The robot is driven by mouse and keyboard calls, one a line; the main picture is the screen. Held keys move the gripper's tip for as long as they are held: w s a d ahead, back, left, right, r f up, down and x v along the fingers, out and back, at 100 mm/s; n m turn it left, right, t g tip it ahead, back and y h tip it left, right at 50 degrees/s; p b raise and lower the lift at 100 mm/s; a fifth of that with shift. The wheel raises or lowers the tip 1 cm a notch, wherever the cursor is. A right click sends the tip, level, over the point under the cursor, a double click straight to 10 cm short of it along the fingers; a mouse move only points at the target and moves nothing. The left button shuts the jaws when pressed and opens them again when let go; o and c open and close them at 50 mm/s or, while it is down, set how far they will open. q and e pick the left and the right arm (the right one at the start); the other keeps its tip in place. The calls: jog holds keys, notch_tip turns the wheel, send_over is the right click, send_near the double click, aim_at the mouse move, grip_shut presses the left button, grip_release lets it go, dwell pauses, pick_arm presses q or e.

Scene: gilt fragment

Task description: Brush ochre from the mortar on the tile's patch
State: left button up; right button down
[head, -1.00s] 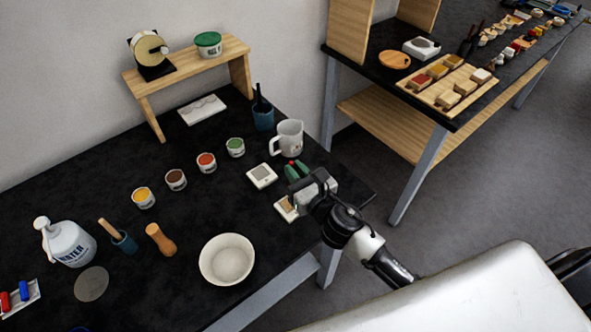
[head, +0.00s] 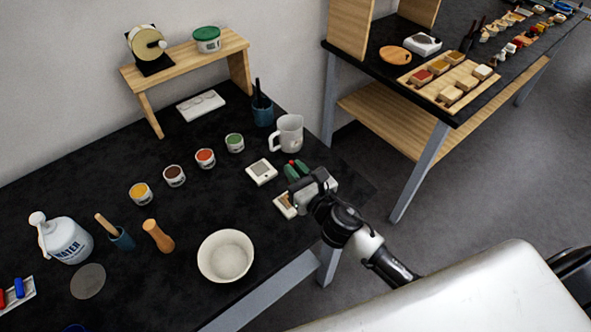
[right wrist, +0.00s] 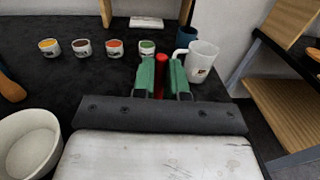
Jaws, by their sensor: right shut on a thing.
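My right gripper (head: 296,171) has green fingers shut on a slim red thing, seemingly a brush handle; it shows between the fingers in the right wrist view (right wrist: 161,66). Its lower end is hidden. The gripper is over the right part of the black table. A white tile with a grey patch (head: 262,172) lies just left of it. A second tile with a tan patch (head: 284,206) lies partly hidden under the gripper. The pale bowl, likely the mortar (head: 226,257), stands at the front; a wooden pestle-like piece (head: 158,236) is left of it. My left gripper is not seen.
Small paint pots, one yellow (head: 140,194), stand in a row on the table (head: 190,215). A white jug (head: 289,133) stands close behind the gripper. A water bottle (head: 66,241) is at left. A wooden stand (head: 190,58) is at the back.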

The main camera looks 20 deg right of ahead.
jog(key=shift+f+b, duration=0.75)
jog(key=shift+f, duration=0.15)
jog(key=shift+w, duration=0.1)
